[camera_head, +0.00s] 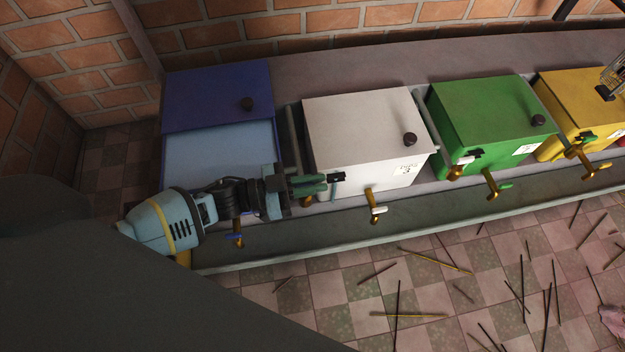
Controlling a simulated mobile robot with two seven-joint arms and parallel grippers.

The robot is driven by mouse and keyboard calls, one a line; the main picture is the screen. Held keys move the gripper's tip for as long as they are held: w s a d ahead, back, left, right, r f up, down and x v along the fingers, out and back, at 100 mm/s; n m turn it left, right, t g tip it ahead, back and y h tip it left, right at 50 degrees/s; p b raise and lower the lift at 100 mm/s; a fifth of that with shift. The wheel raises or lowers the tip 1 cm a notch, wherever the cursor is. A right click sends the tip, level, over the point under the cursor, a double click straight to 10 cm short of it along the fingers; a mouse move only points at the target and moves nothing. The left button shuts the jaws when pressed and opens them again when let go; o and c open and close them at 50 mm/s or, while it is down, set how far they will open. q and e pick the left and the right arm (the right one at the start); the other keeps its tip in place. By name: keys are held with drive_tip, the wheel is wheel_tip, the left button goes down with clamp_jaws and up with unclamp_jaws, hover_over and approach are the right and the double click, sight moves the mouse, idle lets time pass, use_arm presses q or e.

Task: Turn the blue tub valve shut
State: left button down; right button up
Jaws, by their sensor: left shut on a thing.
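The blue tub (218,94) stands at the left end of the row, with a dark blue lid and a pale blue panel in front. My left gripper (312,186) reaches in from the left, between the blue tub and the white tub (360,128). It is shut on the blue tub valve (307,201), at the lower end of the pipe between these two tubs. The gripper hides most of the valve, so its handle's angle cannot be told. A separate brass tap with a blue handle (237,234) shows below my left wrist.
A green tub (490,115) and a yellow tub (575,103) continue the row to the right. Brass taps stick out over the grey trough (440,212). Thin sticks (435,260) lie scattered on the checkered floor. A brick wall (300,22) stands behind.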

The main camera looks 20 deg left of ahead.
use_arm(q)
drive_tip(key=shift+g, duration=0.3)
use_arm(e)
drive_tip(key=shift+w, duration=0.35)
use_arm(q)
drive_tip(key=c, duration=1.5)
unclamp_jaws()
use_arm(e)
drive_tip(key=shift+w, duration=0.1)
